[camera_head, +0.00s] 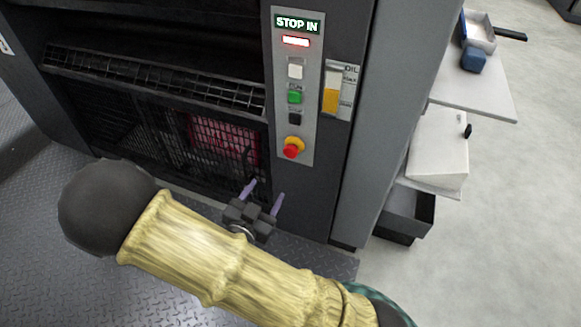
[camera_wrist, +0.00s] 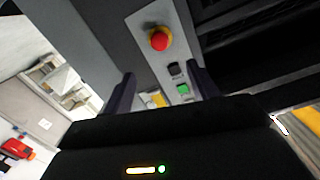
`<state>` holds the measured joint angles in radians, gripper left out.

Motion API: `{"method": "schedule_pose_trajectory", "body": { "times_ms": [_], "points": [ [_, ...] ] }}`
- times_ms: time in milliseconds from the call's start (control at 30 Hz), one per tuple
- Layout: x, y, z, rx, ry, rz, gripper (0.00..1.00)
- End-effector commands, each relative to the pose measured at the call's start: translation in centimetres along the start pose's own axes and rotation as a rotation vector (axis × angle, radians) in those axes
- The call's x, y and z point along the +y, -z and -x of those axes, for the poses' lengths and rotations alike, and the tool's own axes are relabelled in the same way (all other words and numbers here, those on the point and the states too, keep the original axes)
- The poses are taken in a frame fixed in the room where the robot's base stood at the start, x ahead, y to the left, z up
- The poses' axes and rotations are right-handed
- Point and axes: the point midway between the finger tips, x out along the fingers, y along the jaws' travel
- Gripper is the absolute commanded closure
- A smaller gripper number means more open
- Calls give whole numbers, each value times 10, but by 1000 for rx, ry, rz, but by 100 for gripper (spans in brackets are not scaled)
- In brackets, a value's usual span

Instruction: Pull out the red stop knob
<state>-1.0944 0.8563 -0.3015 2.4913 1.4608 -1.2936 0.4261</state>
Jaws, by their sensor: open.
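The red stop knob (camera_head: 291,151) sits on a yellow collar at the bottom of the grey control panel (camera_head: 307,130). The panel's display (camera_head: 297,25) reads "STOP IN", with a lit red bar below it. In the wrist view the knob (camera_wrist: 159,41) shows above the fingers, between their lines. My gripper (camera_head: 264,192) is open and empty, below and a little left of the knob in the head view, apart from it. In the wrist view its two fingers (camera_wrist: 164,88) stand spread on either side of the panel.
White, green and black buttons (camera_head: 295,95) line the panel above the knob. An oil gauge (camera_head: 340,92) is to their right. A mesh guard (camera_head: 160,135) fills the machine's left opening. A white bench (camera_head: 475,95) and a dark bin (camera_head: 408,215) stand at right. Open floor lies beyond.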

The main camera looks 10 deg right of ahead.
Motion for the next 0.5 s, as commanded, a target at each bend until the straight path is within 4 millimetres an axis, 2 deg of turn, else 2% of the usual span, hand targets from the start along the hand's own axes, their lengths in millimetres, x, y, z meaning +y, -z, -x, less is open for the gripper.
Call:
{"method": "schedule_pose_trajectory", "body": {
  "times_ms": [33,500],
  "points": [
    [2,-9,3,30,7,1,41],
    [3,-5,4,68,9,-2,41]
  ]
}}
